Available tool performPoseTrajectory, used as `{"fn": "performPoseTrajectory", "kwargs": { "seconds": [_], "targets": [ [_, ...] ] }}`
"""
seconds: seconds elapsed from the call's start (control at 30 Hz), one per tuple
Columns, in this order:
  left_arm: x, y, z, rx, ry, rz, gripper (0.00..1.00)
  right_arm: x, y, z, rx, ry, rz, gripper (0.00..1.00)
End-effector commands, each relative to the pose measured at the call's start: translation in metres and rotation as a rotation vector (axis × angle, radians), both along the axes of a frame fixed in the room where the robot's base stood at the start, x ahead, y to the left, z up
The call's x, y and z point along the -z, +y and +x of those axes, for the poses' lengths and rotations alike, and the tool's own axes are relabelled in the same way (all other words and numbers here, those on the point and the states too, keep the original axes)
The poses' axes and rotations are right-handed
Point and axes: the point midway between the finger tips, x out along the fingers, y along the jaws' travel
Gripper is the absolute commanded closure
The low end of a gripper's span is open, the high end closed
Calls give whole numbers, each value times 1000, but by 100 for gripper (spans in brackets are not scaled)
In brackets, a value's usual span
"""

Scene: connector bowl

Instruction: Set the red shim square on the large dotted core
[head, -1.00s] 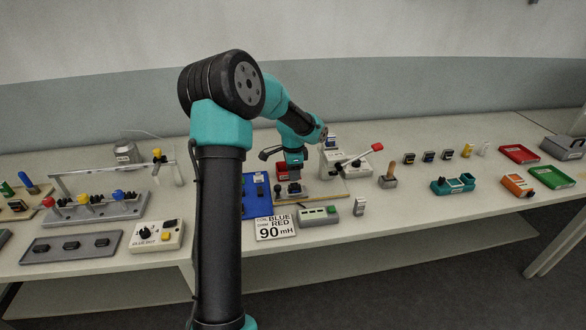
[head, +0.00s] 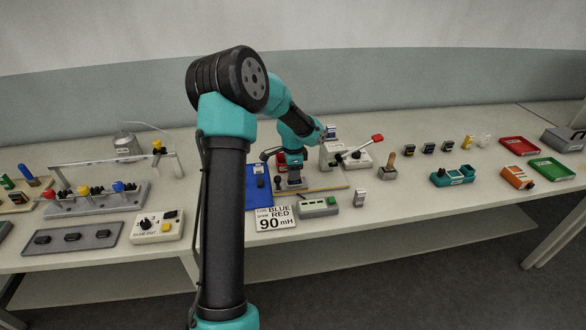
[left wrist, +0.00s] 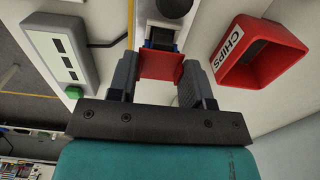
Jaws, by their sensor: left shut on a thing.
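My left gripper (head: 292,180) is low over the fixture at the middle of the table in the head view. In the left wrist view my left gripper (left wrist: 160,75) is shut on the red shim (left wrist: 161,67), a flat red plate held between both fingers. Just beyond the shim is a dark block with blue edges (left wrist: 162,38), seated in the pale fixture. It may be the large core; no dots can be made out. The shim overlaps its near side, and I cannot tell whether they touch. My right gripper is not in view.
A red CHIPS bin (left wrist: 262,56) stands close on one side of the gripper, and a grey box with a green button (left wrist: 58,50) on the other. A red-knobbed lever (head: 376,138) stands right of the fixture.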

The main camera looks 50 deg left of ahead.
Motion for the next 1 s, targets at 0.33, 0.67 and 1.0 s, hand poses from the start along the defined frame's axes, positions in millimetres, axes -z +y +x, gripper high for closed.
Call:
{"fn": "performPoseTrajectory", "kwargs": {
  "seconds": [0.33, 0.67, 1.0],
  "targets": [
    [5, 0, 0, 0, -1, 1, 77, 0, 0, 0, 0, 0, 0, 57],
    [5, 0, 0, 0, -1, 1, 42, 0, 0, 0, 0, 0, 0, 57],
    [5, 0, 0, 0, -1, 1, 25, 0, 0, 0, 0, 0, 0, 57]
  ]
}}
